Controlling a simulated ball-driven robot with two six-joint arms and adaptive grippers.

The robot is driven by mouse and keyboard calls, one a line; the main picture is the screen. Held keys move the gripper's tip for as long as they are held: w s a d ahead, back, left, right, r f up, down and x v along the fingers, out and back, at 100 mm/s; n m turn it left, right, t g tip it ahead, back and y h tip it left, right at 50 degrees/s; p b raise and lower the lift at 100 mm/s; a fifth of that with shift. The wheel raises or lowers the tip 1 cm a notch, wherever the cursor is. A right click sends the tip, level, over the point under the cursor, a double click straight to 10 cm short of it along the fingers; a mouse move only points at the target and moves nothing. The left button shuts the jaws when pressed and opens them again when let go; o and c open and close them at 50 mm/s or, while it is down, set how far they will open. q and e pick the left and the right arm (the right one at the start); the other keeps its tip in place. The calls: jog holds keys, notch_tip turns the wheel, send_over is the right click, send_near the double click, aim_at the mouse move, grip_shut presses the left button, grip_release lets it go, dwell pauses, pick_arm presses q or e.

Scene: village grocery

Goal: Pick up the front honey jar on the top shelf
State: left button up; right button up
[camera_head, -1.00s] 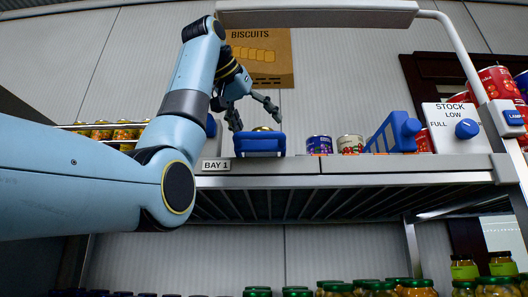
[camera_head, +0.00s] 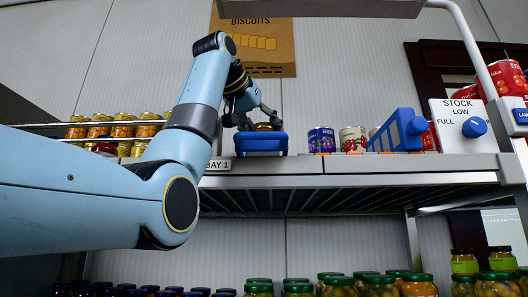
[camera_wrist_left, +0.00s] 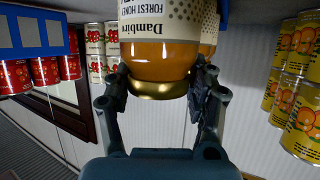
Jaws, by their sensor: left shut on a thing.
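The front honey jar (camera_wrist_left: 160,55) fills the upper middle of the wrist view, shown upside down with a cream "Forest Honey" label and a gold lid. My left gripper (camera_wrist_left: 160,90) is shut on it, with one finger on each side at the lid. In the head view my left gripper (camera_head: 258,119) reaches down from above to the jar's gold lid (camera_head: 265,126). The jar's body is hidden there behind a blue holder (camera_head: 262,143) on the top shelf (camera_head: 265,167). Part of another similar jar (camera_wrist_left: 208,32) shows behind it in the wrist view. My right gripper is not in view.
Purple (camera_head: 321,140) and white (camera_head: 353,139) cans and a blue divider (camera_head: 399,131) stand to the right. A canopy (camera_head: 320,8) hangs above, and a biscuits box (camera_head: 253,40) is behind. Green-lidded jars (camera_head: 335,286) stand below.

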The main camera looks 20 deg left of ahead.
pick_arm(q)
grip_shut()
jog(key=shift+r, duration=0.15)
